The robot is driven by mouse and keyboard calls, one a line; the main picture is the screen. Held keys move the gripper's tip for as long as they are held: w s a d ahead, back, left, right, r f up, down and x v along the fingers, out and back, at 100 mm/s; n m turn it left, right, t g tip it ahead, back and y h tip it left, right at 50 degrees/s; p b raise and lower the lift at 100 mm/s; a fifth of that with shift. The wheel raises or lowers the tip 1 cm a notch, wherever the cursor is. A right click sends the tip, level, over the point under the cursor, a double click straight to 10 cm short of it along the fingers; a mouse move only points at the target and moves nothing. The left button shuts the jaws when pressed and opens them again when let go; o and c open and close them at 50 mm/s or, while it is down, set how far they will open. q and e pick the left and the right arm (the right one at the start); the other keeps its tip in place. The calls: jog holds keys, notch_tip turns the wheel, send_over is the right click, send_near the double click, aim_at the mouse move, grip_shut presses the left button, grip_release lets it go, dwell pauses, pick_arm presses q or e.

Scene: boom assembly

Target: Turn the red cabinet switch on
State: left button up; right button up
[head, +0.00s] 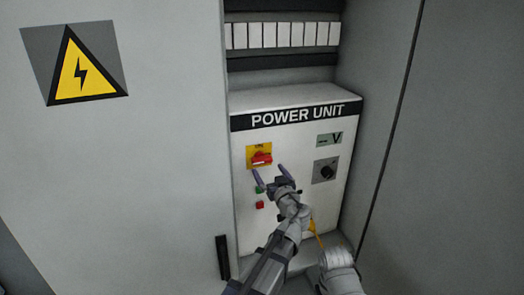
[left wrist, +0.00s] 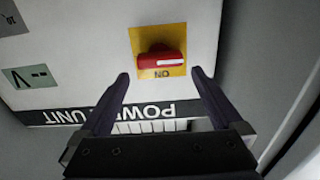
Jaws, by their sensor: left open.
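The red switch handle (head: 261,158) sits on a yellow plate on the white power unit (head: 300,205). The handle lies about level across its plate. In the left wrist view, which is upside down, the handle (left wrist: 160,61) has a white stripe toward its right end, and the word ON is printed below it. My left gripper (head: 269,170) is open and empty, just below and in front of the switch. In the left wrist view its fingertips (left wrist: 158,73) lie to either side of the handle, apart from it. My right gripper's fingers do not show.
Below the switch are a green button (head: 259,189) and a red button (head: 260,205). A black knob (head: 326,172) and a voltage display (head: 329,139) are to the right. A grey cabinet door (head: 120,190) fills the left. A yellow strip (head: 316,235) shows beside my left arm.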

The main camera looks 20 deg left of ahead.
aim_at(263, 162)
pick_arm(q)
jog(key=shift+x, duration=4)
jog(key=shift+s, duration=0.1)
jog(key=shift+c, duration=0.4)
jog(key=c, duration=0.9)
